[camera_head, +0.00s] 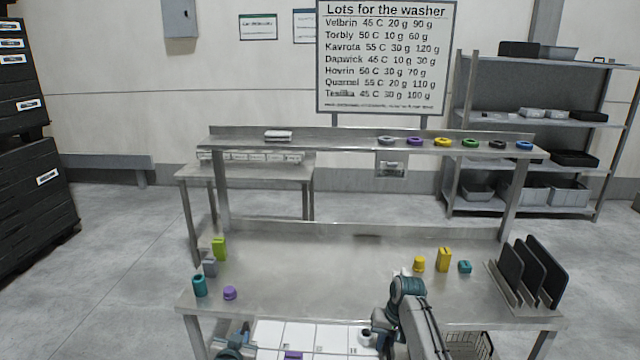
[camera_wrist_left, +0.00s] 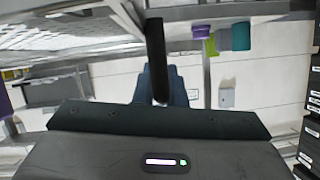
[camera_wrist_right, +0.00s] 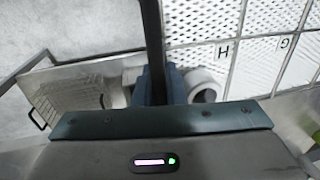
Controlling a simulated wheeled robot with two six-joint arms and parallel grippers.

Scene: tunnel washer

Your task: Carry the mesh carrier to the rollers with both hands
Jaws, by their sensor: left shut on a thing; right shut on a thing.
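The mesh carrier (camera_head: 305,334) shows at the bottom of the head view, in front of the bench, as a pale tray split into compartments. A purple piece (camera_head: 293,355) is in or on it. The right wrist view shows its white mesh (camera_wrist_right: 262,35) with the letters H and G. My left gripper (camera_wrist_left: 160,88) is shut on a dark bar, seemingly a carrier handle, at the carrier's left end. My right gripper (camera_wrist_right: 158,88) is shut on a similar bar at the right end. A white round piece (camera_wrist_right: 203,84) is beside it. I cannot make out any rollers.
The steel bench (camera_head: 330,290) holds small coloured pieces at both sides, including a yellow block (camera_head: 444,259), and a black plate rack (camera_head: 528,272) at right. A wire basket (camera_head: 470,346) is low at the right. The bench middle is clear.

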